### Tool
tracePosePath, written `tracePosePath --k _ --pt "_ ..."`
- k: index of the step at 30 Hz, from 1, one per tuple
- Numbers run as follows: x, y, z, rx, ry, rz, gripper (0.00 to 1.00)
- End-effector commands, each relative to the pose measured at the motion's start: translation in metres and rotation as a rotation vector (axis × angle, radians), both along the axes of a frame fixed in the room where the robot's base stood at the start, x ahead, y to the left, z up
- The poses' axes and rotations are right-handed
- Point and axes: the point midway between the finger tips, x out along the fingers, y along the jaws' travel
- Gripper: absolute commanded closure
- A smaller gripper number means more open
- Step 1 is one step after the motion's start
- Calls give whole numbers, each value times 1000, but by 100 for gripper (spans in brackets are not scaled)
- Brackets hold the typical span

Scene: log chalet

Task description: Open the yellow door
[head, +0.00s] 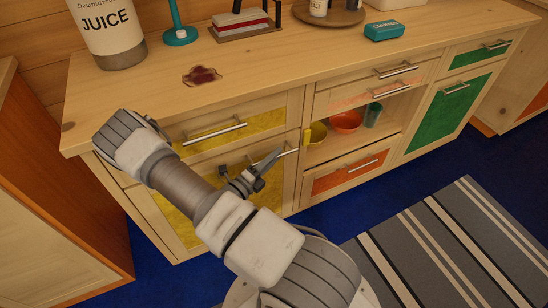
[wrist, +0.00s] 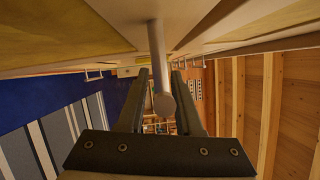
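The yellow door (head: 178,214) is the large lower panel at the left of the wooden cabinet and looks closed. My arm covers part of it. Its metal bar handle (head: 288,152) is at the upper right of the door. My gripper (head: 272,163) is at this handle in the head view. In the wrist view the handle bar (wrist: 158,60) comes down between the two dark fingers of my gripper (wrist: 163,85). The fingers are open, one on each side of the bar, with a gap showing. Whether a finger touches it I cannot tell.
A yellow drawer (head: 220,131) with its own handle is just above the door. An open shelf with bowls (head: 346,121), an orange drawer (head: 345,175) and a green door (head: 447,110) are to the right. A juice container (head: 108,35) stands on the counter. A striped rug (head: 440,240) lies in front.

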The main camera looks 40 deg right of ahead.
Motion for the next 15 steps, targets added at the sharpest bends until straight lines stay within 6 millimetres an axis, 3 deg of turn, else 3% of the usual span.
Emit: tracePosePath --k 1,5,15 --pt "0 0 0 0 0 0 77" --pt "0 0 0 0 0 0 100" --pt "0 0 0 0 0 1 100"
